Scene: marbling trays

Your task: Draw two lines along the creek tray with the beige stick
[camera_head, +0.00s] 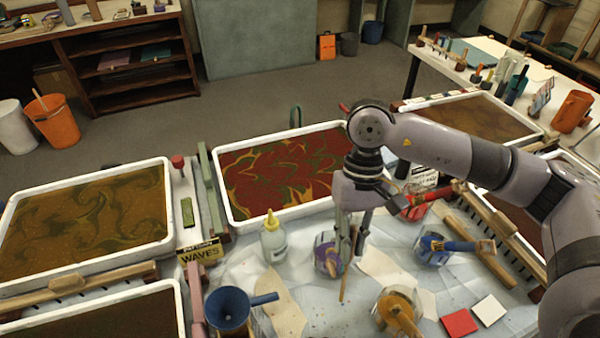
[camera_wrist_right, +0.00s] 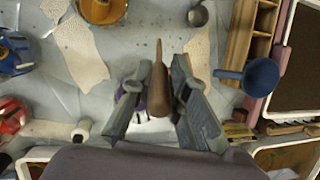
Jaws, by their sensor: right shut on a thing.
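My right gripper (camera_head: 350,245) is shut on a slim beige-brown stick (camera_head: 343,289), which hangs tip down over the covered table between the trays. In the right wrist view the stick (camera_wrist_right: 158,92) stands between the two fingers of the gripper (camera_wrist_right: 160,72), its thin end pointing away. Behind the gripper lies a tray (camera_head: 226,203) with a red, green and yellow swirled bath. Another tray at the right (camera_head: 541,132) holds a brown bath. A sign (camera_head: 423,179) by the arm is too small to read, so I cannot tell which tray is creek. My left gripper is not in view.
Close around the stick stand a purple jar (camera_head: 325,258), a squeeze bottle (camera_head: 273,242), an orange pot (camera_head: 399,305) and a blue funnel (camera_head: 229,308). A WAVES sign (camera_head: 200,252) stands by the left tray (camera_head: 165,190). Red (camera_head: 459,323) and white (camera_head: 488,310) tiles lie at the front right.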

